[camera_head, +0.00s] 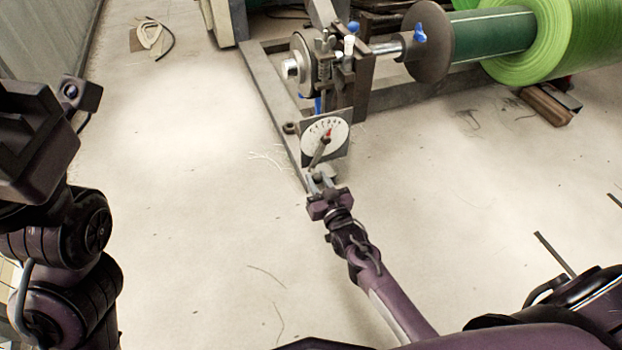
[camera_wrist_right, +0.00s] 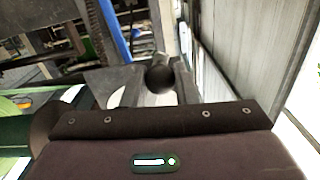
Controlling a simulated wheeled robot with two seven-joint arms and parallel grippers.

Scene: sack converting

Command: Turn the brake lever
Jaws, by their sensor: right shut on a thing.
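The brake lever (camera_head: 320,153) stands in front of a round white dial with marks (camera_head: 336,128) on a square plate. A red mark shows on the dial near the lever's top. My right gripper (camera_head: 321,180) is at the lever's lower end and shut on it. In the right wrist view a dark round knob (camera_wrist_right: 159,78) of the lever shows just beyond the gripper body, with part of the pale dial behind it. The fingertips are mostly hidden there. My left arm is at the left edge, and whether its gripper is open does not show.
The grey machine frame (camera_head: 268,98) runs beside the dial. Behind it are a shaft with a dark disc (camera_head: 427,42) and a large green roll (camera_head: 540,40). A brown block (camera_head: 547,106) lies on the floor at right. The pale floor (camera_head: 200,200) at left is mostly clear.

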